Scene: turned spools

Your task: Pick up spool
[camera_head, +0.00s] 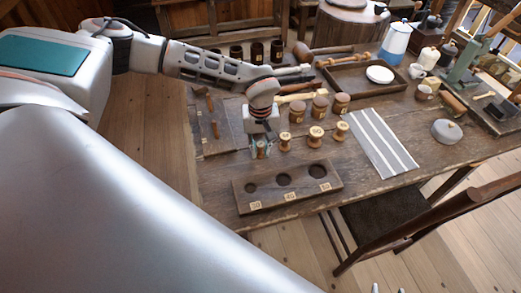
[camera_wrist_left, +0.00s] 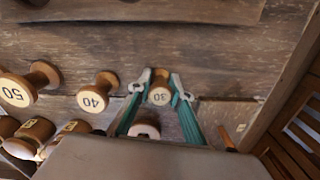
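A small turned wooden spool marked 30 (camera_wrist_left: 160,92) stands on the table in the left wrist view, between the two fingertips of my left gripper (camera_wrist_left: 161,84). The fingertips sit close on either side of it; any gap is very narrow. In the head view the left gripper (camera_head: 261,146) points down over this spool (camera_head: 261,153), at the left end of a row of spools. A spool marked 40 (camera_wrist_left: 94,100) and a larger one marked 50 (camera_wrist_left: 17,92) stand beside it.
A dark rack with three round holes (camera_head: 262,196) lies near the table's front edge. A dark board with tools (camera_head: 218,130) lies left of the gripper.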

